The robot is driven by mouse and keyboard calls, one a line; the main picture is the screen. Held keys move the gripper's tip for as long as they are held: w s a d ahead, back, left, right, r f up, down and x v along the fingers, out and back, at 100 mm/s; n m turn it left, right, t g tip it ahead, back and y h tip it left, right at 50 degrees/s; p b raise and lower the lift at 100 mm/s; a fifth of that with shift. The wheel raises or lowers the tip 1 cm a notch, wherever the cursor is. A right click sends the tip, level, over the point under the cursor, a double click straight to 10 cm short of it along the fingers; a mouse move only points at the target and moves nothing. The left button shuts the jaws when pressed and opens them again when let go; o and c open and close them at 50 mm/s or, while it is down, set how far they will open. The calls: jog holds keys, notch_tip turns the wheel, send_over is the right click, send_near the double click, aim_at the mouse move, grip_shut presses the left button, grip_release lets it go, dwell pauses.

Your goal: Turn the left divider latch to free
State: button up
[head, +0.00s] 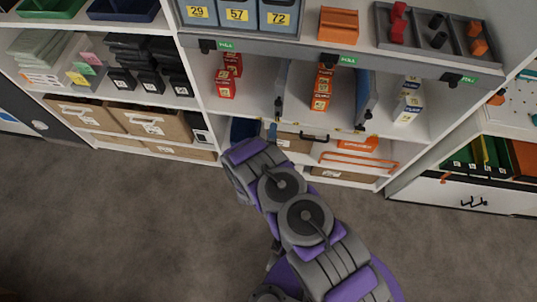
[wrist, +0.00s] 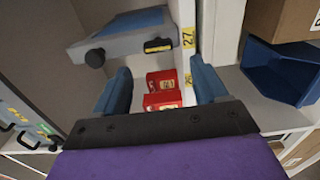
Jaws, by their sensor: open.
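The left divider (head: 282,80) is a grey-blue upright panel on the middle shelf. In the wrist view, a grey-blue divider (wrist: 125,40) shows at upper left with a black latch-like piece (wrist: 158,45) and a round black knob (wrist: 95,57) on its front edge. I cannot tell which way the latch is turned. My gripper (wrist: 162,88) is open, its two blue fingers apart and not touching the divider. Red boxes (wrist: 162,95) show beyond the gap between the fingers. In the head view my arm mostly hides the gripper, low before the shelf.
A second divider (head: 366,97) stands to the right, with orange boxes (head: 322,87) between the two. A rail (head: 270,49) with black clips and green tags runs above. A blue bin (wrist: 285,72) is on the right in the wrist view. The floor (head: 110,220) is clear.

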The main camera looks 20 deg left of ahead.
jog(key=p+v, duration=0.2)
jog(key=v, duration=0.9)
jog(key=shift+w+a+f, duration=0.1)
jog(key=shift+a, duration=0.05)
jog(key=w+a+r+m+g+h, duration=0.1)
jog(key=w+r+m+g+h, duration=0.4)
jog(key=w+r+m, duration=0.45)
jog(key=d+r+m+g+y, duration=0.1)
jog(key=d+r+m+g, duration=0.2)
jog(key=r, duration=0.4)
jog(key=d+r+m+g+y, duration=0.2)
jog(key=d+r+g, duration=0.25)
jog(key=r, duration=0.25)
jog(key=s+d+r+m+g, duration=0.3)
jog(key=s+d+r, duration=0.9)
jog(key=d+r, duration=0.15)
jog(key=s+d+r+m+g, duration=0.1)
jog(key=s+d+r, duration=0.1)
jog(key=s+d, duration=0.2)
jog(key=s+d+r+m+g+h, duration=0.1)
jog(key=s+d, duration=0.3)
jog(key=s, duration=0.6)
jog(key=s+d+r+m+g+h, duration=0.1)
jog(key=s+d+r, duration=0.3)
jog(key=s, duration=0.2)
jog(key=shift+s+d+g, duration=0.2)
jog(key=shift+s+g, duration=0.15)
jog(key=shift+s, duration=0.05)
